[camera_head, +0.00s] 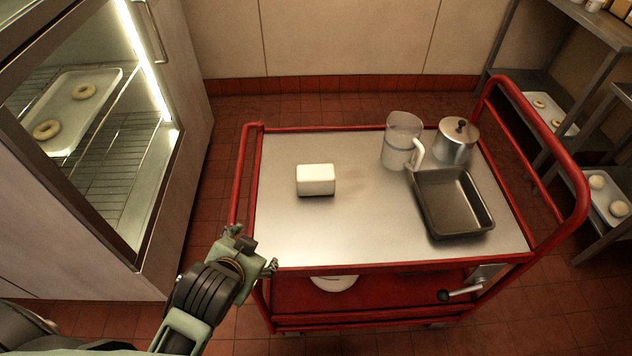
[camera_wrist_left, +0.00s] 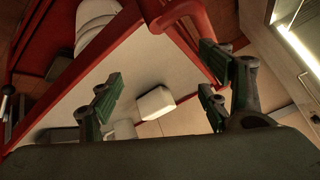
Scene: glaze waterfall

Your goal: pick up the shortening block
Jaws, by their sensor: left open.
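The shortening block (camera_head: 316,180) is a white rectangular block lying on the left half of the steel top of a red cart (camera_head: 345,245). In the left wrist view the white block (camera_wrist_left: 156,103) shows between the fingers. My left gripper (camera_head: 254,253) is at the near left corner of the cart, short of the block and not touching it. The left wrist view shows its fingers (camera_wrist_left: 165,95) apart with nothing between them. My right gripper is not in view.
On the cart's right half stand a clear measuring jug (camera_head: 398,145), a lidded metal pot (camera_head: 456,140) and an empty dark pan (camera_head: 452,203). Red rails (camera_head: 244,180) edge the cart. A lit glass cabinet (camera_head: 100,130) holding a donut tray stands left. The cart top around the block is clear.

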